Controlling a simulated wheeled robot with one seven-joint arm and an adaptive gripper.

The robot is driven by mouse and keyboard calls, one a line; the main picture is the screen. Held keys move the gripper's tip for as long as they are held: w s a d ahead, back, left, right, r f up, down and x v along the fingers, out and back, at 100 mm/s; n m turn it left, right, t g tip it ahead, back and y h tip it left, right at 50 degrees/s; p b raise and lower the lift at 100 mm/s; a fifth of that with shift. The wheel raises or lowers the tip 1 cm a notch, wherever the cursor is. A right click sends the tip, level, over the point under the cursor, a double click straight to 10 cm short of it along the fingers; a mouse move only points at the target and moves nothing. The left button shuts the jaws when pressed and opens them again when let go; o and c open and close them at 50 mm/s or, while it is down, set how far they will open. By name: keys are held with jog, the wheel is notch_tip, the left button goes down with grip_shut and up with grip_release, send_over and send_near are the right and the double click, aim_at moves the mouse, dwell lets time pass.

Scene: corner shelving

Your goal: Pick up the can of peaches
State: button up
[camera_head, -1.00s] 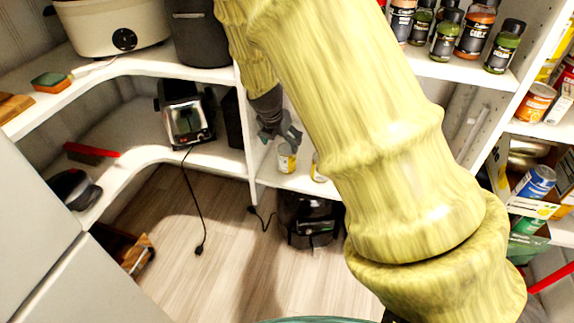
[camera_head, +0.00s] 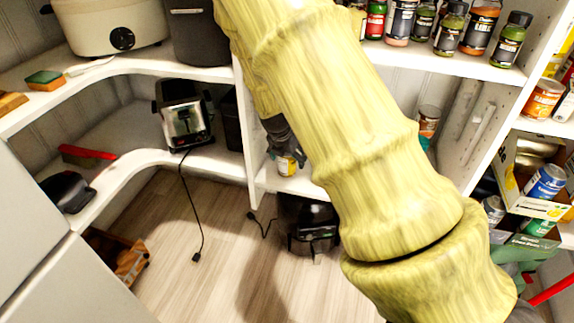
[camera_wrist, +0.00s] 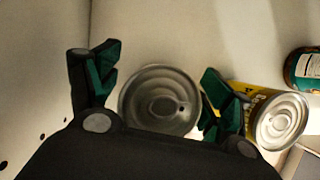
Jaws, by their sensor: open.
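My gripper (camera_wrist: 162,75) is open in the wrist view. Its two green-padded fingers stand on either side of a can (camera_wrist: 160,100) seen from above, with only its silver lid showing. That can's label is hidden, so I cannot tell whether it holds peaches. A second can (camera_wrist: 268,116) with a yellow label is just right of the right finger. In the head view, my gripper (camera_head: 281,146) is low over the middle shelf, partly behind my arm, at a can with a yellow and white label (camera_head: 288,166).
A green-labelled can (camera_wrist: 304,70) lies farther right in the wrist view. A white upright panel (camera_wrist: 40,80) is close on the left. Spice bottles (camera_head: 480,25) fill the shelf above. A toaster (camera_head: 186,115) stands on the left shelf.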

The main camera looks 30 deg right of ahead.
jog(key=shift+d+f, duration=0.1)
jog(key=c, duration=1.2)
jog(key=shift+c, duration=0.8)
